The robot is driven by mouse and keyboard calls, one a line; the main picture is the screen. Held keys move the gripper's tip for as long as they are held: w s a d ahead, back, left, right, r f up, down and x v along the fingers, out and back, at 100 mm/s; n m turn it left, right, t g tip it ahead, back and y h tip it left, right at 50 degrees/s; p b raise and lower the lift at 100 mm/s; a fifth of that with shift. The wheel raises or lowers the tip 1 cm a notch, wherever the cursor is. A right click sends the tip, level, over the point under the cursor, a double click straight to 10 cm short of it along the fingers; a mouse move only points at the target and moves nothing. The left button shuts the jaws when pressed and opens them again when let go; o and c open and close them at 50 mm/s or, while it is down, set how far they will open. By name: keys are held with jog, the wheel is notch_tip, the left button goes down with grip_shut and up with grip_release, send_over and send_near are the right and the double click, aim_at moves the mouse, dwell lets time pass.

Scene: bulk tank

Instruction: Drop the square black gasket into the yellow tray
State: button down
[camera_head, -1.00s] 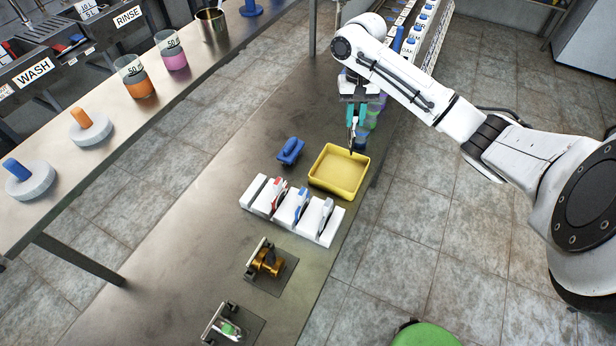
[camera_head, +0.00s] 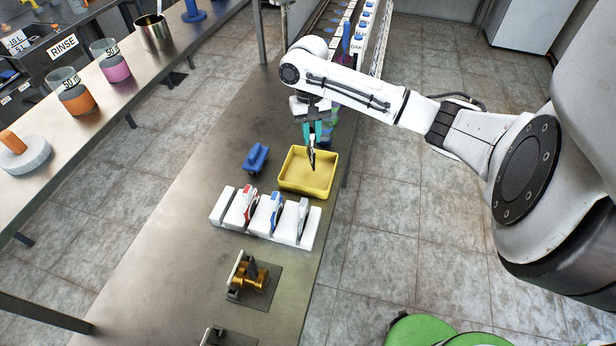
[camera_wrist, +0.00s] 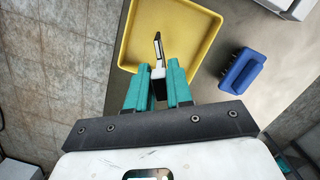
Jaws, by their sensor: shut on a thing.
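The yellow tray (camera_head: 292,184) sits on the steel bench, and its floor looks empty in the part I see. My gripper (camera_head: 312,140) has teal fingers and is above the tray's far side. It is shut on a slim dark piece (camera_head: 312,158) with some white on it, which hangs down over the tray. In the wrist view my gripper (camera_wrist: 158,88) holds this black-and-white piece (camera_wrist: 158,52) against the yellow tray (camera_wrist: 205,42) behind it. I cannot clearly make out a square gasket shape, as the piece is narrow from both views.
A blue handled block (camera_head: 256,158) stands left of the tray. A white rack (camera_head: 228,208) with red, blue and grey pieces is in front of it. A brass fixture (camera_head: 250,276) is nearer. Tile floor lies right of the bench.

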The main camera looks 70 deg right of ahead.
jog(key=c, duration=0.9)
grip_release()
jog(key=shift+c, duration=0.2)
notch_tip(320, 180, up, 11)
jog(key=d, duration=0.1)
jog(key=shift+w+d+f, duration=0.15)
jog(key=shift+w, duration=0.3)
